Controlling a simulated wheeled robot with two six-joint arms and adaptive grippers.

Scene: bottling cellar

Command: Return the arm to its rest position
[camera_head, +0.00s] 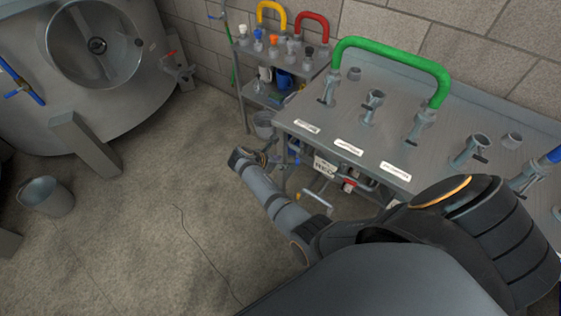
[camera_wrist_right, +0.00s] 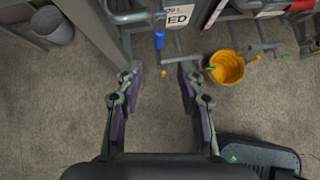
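My right arm comes in from the lower right of the head view. It reaches left, in front of the steel panel table (camera_head: 420,130). Its gripper (camera_head: 274,160) is small and partly hidden beside the table's front leg. In the right wrist view the gripper (camera_wrist_right: 162,82) has its two dark fingers well apart, with bare concrete floor between them and nothing held. My left gripper is in neither view.
A green pipe bend (camera_head: 392,56) arches over the table's valve ports. A shelf (camera_head: 275,62) of small coloured fittings stands behind. A grey bucket (camera_head: 46,196) and a steel tank (camera_head: 100,80) are left. A yellow bucket (camera_wrist_right: 226,68) sits right of the fingers. Floor centre-left is clear.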

